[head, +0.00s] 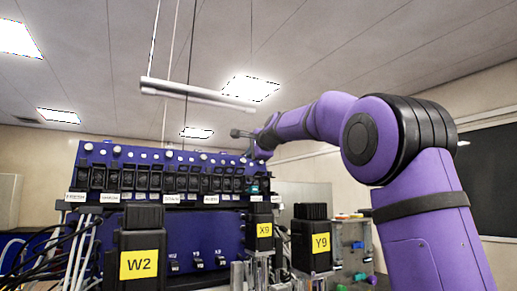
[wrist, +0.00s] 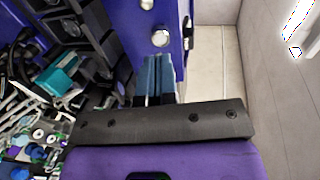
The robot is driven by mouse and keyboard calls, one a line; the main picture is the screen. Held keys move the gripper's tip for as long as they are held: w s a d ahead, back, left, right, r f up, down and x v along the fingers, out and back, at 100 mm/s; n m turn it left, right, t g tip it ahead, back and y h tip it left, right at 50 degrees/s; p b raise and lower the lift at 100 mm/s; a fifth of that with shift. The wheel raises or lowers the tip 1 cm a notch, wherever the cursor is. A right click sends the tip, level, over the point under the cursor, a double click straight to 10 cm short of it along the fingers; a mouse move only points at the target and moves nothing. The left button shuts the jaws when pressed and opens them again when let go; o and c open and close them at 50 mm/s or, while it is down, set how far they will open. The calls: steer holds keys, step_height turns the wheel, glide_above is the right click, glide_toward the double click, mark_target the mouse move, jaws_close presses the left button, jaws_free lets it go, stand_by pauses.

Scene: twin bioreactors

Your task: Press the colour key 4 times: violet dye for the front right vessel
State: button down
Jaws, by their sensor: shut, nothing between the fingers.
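A blue panel (head: 200,230) stands at the left in the head view, with a row of black modules (head: 155,178) and round white knobs along its top. Small white labels run below the modules, too small to read. I cannot tell which part is the colour key. My gripper (head: 251,152) is at the panel's right end, near its top edge. In the wrist view my gripper's fingers (wrist: 158,75) are together and empty, close beside the panel's end face with silver round knobs (wrist: 160,38). Whether they touch it is unclear. The vessels are not clearly visible.
Black boxes with yellow labels W2 (head: 139,264), X9 (head: 265,229) and Y9 (head: 321,244) stand in front of the panel. Cables (head: 75,250) hang at the left. A teal part (wrist: 60,75) lies left of my fingers in the wrist view.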

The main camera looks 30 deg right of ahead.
mark_target(244, 161)
steer(key=shift+x, duration=2.05)
steer(key=shift+x, duration=0.95)
steer(key=shift+w+f, duration=0.1)
steer(key=shift+f, duration=0.05)
steer(key=shift+s, duration=0.3)
steer(key=r+v, duration=0.1)
steer(key=v, duration=1.3)
steer(key=shift+w+f, duration=0.1)
steer(key=shift+w, duration=0.05)
